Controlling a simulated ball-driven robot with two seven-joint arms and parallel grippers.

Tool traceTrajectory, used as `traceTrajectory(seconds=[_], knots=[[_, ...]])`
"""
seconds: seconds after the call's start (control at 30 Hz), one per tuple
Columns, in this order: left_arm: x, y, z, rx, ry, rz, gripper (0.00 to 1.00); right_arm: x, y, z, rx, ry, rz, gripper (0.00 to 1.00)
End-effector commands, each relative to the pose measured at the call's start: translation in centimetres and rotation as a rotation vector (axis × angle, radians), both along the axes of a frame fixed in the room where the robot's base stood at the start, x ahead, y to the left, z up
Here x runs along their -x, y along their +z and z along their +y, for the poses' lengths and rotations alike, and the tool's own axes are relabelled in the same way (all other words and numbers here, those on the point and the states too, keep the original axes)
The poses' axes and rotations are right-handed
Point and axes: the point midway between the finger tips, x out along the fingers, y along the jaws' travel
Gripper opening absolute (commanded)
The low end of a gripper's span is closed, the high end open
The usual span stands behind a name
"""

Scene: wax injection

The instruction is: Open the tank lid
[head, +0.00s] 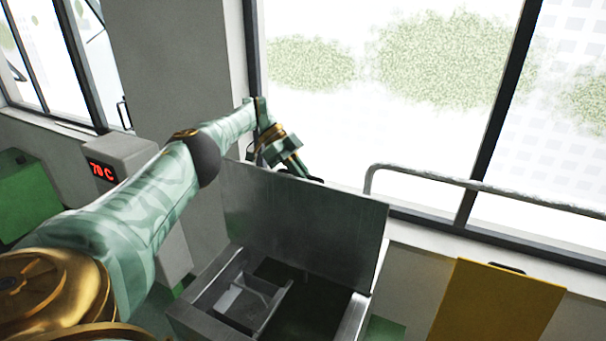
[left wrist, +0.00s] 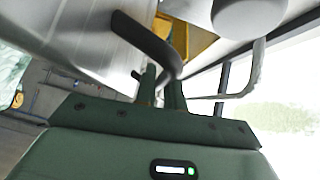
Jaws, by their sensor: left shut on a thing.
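The tank (head: 190,320) is a metal box at the bottom middle of the head view. Its flat grey lid (head: 305,222) stands raised, nearly upright, along the tank's far side, and the inside of the tank shows. My left gripper (head: 303,172) is at the lid's top edge, partly behind it. In the left wrist view my left gripper's fingers (left wrist: 161,90) are shut on the dark curved lid handle (left wrist: 148,38). The lid's metal face (left wrist: 95,30) also shows there. My right gripper is in neither view.
A grey box with a red "70 C" display (head: 103,172) stands left of the tank. A metal rail (head: 440,178) runs by the windows behind. A yellow panel (head: 495,305) stands at the right, and a green box (head: 25,195) at the far left.

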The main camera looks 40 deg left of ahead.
Motion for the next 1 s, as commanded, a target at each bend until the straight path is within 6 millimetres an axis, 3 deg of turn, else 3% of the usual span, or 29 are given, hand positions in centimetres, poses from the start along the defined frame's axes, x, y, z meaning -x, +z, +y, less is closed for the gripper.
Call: traceTrajectory(seconds=[0.13, 0.2, 0.23, 0.57, 0.73, 1.0], knots=[[0.1, -0.7, -0.1, -0.012, -0.007, 0.011, 0.0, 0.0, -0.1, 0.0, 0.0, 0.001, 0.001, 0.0], [0.1, -0.7, -0.1, -0.012, -0.007, 0.011, 0.27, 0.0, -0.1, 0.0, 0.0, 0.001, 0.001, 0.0], [0.1, -0.7, -0.1, -0.011, -0.006, 0.011, 0.33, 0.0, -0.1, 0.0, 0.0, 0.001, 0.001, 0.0], [0.0, 0.0, 0.0, -0.006, -0.003, 0.003, 0.33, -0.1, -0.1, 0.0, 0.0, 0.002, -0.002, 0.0], [-0.3, 2.5, -0.1, -0.009, -0.005, 0.004, 0.33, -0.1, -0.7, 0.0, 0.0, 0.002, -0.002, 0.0], [1.4, 5.0, -1.4, -0.009, -0.008, 0.006, 0.33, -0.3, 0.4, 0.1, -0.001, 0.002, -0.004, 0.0]])
